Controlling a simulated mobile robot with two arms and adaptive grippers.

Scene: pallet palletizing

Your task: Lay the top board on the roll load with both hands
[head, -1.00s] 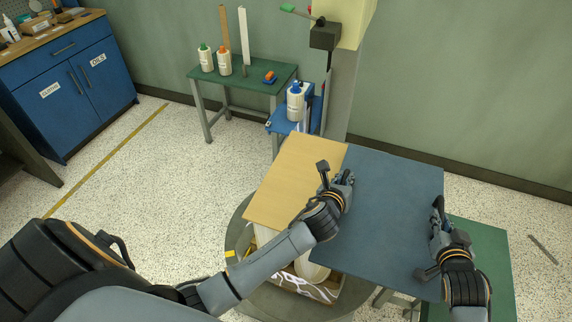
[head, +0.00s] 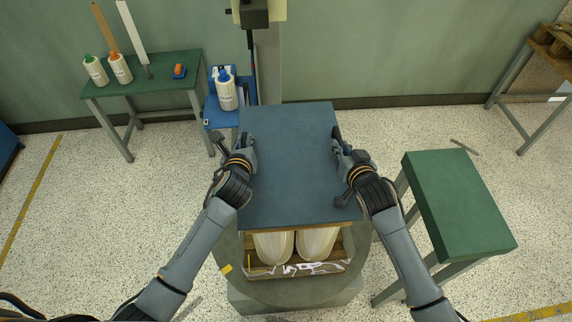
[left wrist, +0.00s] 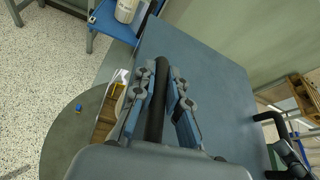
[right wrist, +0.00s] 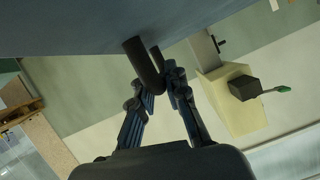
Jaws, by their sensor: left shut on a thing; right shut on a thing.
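The top board (head: 290,165) is a dark blue-grey sheet over the roll load. The load's white rolls (head: 318,243) show below its near edge, with a thin tan edge (head: 300,230) between. Whether the board touches what is under it, I cannot tell. My left gripper (head: 247,150) is shut on a dark bar handle at the board's left edge; the handle shows in the left wrist view (left wrist: 157,105). My right gripper (head: 341,150) is shut on the matching handle at the right edge, seen in the right wrist view (right wrist: 145,65). The load's far part is hidden.
The load stands on a round grey turntable (head: 240,285). A green-topped stand (head: 460,205) is empty at the right. A green table (head: 150,80) with bottles is at the back left, beside a blue shelf (head: 215,110) and the machine column.

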